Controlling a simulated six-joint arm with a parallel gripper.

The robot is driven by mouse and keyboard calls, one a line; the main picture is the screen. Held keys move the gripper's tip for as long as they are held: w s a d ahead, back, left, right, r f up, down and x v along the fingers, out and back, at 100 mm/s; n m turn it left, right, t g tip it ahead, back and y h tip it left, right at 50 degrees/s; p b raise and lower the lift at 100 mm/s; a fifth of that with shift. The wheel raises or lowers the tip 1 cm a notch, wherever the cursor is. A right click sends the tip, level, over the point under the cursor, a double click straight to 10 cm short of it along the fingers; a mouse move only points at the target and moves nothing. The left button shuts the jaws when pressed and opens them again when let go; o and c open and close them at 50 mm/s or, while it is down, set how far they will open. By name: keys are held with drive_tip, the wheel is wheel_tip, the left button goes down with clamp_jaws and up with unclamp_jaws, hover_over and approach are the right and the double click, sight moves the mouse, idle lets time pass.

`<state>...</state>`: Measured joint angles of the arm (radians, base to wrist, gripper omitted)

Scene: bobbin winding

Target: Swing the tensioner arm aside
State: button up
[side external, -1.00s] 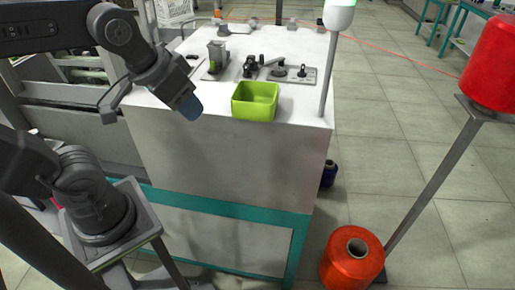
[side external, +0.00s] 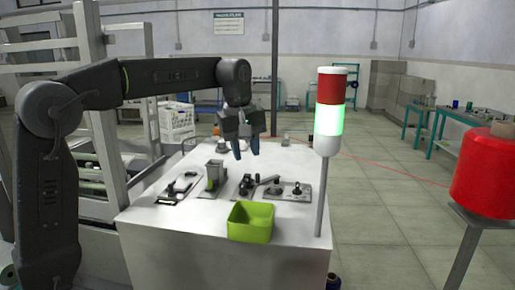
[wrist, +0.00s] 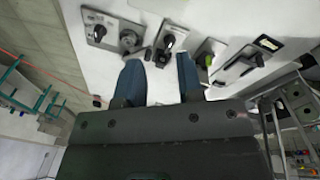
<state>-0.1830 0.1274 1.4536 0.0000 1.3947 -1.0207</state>
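My gripper (side external: 246,152) hangs in the air above the back part of the white bench, pointing down. Its two blue-tipped fingers are apart with nothing between them; they also show apart in the wrist view (wrist: 160,78). Below it is a black-knobbed fixture (side external: 246,184) with a grey lever (side external: 266,180) reaching right toward a plate with a knob (side external: 297,189). I cannot tell for certain which part is the tensioner arm. In the wrist view a black knob (wrist: 166,45) lies just beyond the fingertips, and the knobbed plate (wrist: 102,32) is at upper left.
A green bin (side external: 251,222) stands at the bench's front. A signal tower (side external: 329,120), lit green, rises at the right. A red thread spool (side external: 487,172) stands at far right.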

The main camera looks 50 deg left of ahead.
sight(258, 174)
drive_tip(key=w+a+f+n, duration=0.1)
drive_tip(key=w+a+n, duration=0.1)
drive_tip(key=w, duration=0.1)
drive_tip(key=w+a+f+n+g, duration=0.1)
drive_tip(key=w+a+n, duration=0.1)
drive_tip(key=w, duration=0.1)
drive_tip(key=w+a+f+n+g, duration=0.1)
drive_tip(key=w+a+n, duration=0.1)
drive_tip(key=w+n, duration=0.1)
drive_tip(key=shift+a+f, duration=0.35)
drive_tip(key=shift+f, duration=3.75)
drive_tip(key=c, duration=0.5)
drive_tip(key=shift+a, duration=0.25)
drive_tip(key=shift+w+a+r, duration=0.1)
drive_tip(key=shift+a, duration=0.15)
drive_tip(key=shift+w+a, duration=0.2)
drive_tip(key=shift+a, duration=0.3)
